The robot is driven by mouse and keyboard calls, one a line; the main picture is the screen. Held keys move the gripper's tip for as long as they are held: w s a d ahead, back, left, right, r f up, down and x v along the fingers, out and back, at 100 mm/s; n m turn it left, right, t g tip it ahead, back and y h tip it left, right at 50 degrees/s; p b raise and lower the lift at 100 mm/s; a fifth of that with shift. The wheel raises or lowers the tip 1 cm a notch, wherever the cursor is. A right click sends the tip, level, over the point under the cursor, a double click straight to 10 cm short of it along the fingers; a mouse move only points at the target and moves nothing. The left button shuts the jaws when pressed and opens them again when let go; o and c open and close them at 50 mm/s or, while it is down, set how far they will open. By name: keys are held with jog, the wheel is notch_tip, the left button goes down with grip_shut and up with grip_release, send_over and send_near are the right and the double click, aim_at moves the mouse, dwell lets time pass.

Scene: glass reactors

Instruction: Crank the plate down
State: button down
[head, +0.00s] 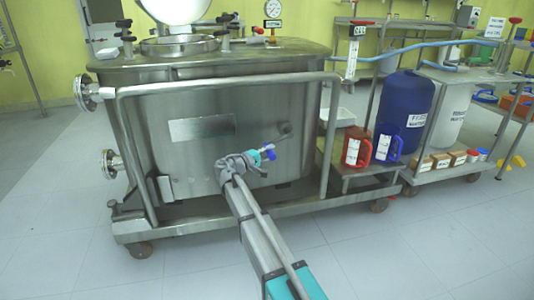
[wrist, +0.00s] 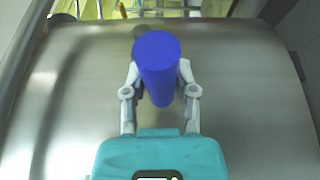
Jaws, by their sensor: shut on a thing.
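A blue cylindrical crank handle (wrist: 157,65) stands between the two grey fingers of my gripper (wrist: 160,82) in the wrist view. The fingers are shut on it from both sides. In the head view the handle (head: 271,154) shows as a small blue piece at the tip of my gripper (head: 266,152), close to the front wall of a steel vessel (head: 290,160). A grey knob or hub (head: 285,128) on the wall lies just above and right of it. The crank's arm is mostly hidden. I cannot tell which part is the plate; a rectangular panel (head: 203,129) is on the vessel's front.
A steel tube frame (head: 325,140) on wheels surrounds the vessel. A blue drum (head: 405,110), red jug (head: 356,148) and blue jug (head: 388,150) stand at right. The lid (head: 175,10) is raised. The floor in front is clear.

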jog(key=shift+f, duration=0.1)
dwell(0.3)
jog(key=shift+c, duration=2)
grip_release()
